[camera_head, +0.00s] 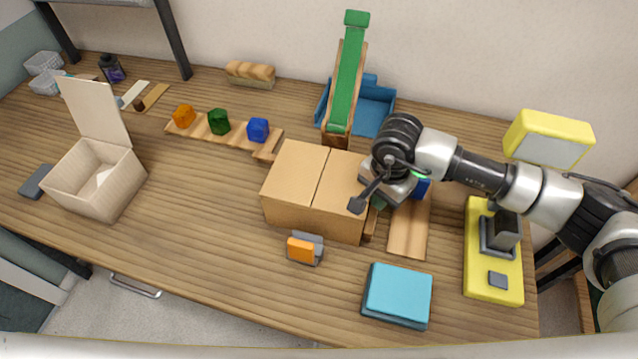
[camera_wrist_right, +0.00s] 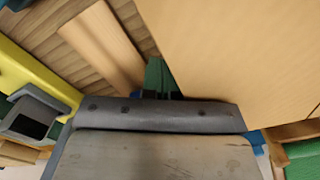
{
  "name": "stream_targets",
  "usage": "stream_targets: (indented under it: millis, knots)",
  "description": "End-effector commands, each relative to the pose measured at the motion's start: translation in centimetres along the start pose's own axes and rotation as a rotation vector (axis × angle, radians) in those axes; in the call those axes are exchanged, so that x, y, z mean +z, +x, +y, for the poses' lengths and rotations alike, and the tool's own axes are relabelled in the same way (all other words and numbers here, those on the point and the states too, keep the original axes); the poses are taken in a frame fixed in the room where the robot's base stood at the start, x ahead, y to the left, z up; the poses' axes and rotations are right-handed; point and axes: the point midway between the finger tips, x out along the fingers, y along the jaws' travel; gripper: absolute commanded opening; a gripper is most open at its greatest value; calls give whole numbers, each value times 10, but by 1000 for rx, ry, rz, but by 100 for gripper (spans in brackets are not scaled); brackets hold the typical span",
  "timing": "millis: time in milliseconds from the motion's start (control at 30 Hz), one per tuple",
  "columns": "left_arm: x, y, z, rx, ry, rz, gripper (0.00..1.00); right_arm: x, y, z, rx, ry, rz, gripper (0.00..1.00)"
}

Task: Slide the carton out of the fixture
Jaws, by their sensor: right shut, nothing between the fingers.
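The carton (camera_head: 315,190) is a closed tan box with a seam across its top, standing near the middle of the table. In the right wrist view the carton (camera_wrist_right: 245,50) fills the upper right. My right gripper (camera_head: 393,187) is shut and empty at the carton's right end, pointing down. The fingers are largely hidden by the hand in the head view; whether they touch the carton I cannot tell. Of the fixture, I can make out only a wooden edge (camera_head: 370,224) at the carton's right side. My left gripper is not in view.
A wooden board (camera_head: 408,230) lies right of the carton. A green ramp (camera_head: 347,85) rises behind it. An orange-and-grey block (camera_head: 303,249) and a blue pad (camera_head: 397,294) lie in front. A yellow fixture-like base (camera_head: 492,275) stands at right. The table's front left is clear.

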Motion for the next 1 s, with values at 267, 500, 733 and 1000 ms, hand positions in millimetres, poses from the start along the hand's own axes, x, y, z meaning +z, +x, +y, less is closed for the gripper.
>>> stream_targets:
  millis: [267, 500, 733, 1000]
  knots:
    - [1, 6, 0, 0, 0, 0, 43, 6, 1, -10, -1, -1, 0, 0]
    - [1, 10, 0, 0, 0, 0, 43, 12, 0, -19, -1, -3, 0, 0]
    - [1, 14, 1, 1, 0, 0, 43, 16, 0, -27, -2, -1, -1, 0]
    - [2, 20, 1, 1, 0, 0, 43, 22, 0, -36, -3, -3, -1, 0]
